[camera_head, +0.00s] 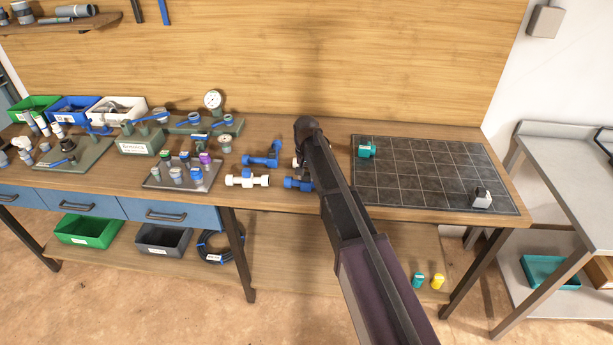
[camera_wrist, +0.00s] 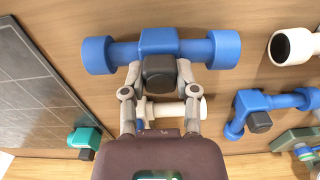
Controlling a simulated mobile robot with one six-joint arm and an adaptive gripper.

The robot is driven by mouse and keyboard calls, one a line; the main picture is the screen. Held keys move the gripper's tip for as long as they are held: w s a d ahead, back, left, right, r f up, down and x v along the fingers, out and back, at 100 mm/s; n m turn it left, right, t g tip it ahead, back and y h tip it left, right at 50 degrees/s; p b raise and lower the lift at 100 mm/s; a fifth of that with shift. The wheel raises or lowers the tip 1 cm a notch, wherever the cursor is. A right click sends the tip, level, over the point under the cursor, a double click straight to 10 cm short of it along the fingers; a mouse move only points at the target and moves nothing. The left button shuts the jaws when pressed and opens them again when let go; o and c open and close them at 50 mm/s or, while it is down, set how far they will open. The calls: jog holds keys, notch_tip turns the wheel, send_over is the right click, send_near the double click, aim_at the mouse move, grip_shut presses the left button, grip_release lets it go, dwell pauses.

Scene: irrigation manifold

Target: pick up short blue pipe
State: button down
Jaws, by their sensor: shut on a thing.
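The short blue pipe (camera_wrist: 222,49) lies across the top of the wrist view, with wide collars at both ends and a black block at its middle. My gripper (camera_wrist: 160,72) is shut on its middle, with one finger on each side of the black block. In the head view the left part of the blue pipe (camera_head: 297,184) shows on the bench beside my arm. My arm hides the rest of it and the gripper there. I cannot tell whether the pipe is clear of the wood.
A white pipe piece (camera_wrist: 160,109) lies just behind the blue pipe, partly hidden. A blue elbow (camera_head: 265,157) and a white tee (camera_head: 247,180) lie to the left. The dark grid mat (camera_head: 420,175) on the right holds a teal piece (camera_head: 367,150) and a grey-white piece (camera_head: 482,199).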

aim_at(306, 174)
jog(key=shift+r+p, duration=1.35)
jog(key=shift+r, duration=0.2)
jog(key=s+d+r+p, duration=0.1)
jog(key=s+d, duration=0.2)
jog(key=s, duration=1.2)
jog(key=shift+s, duration=0.35)
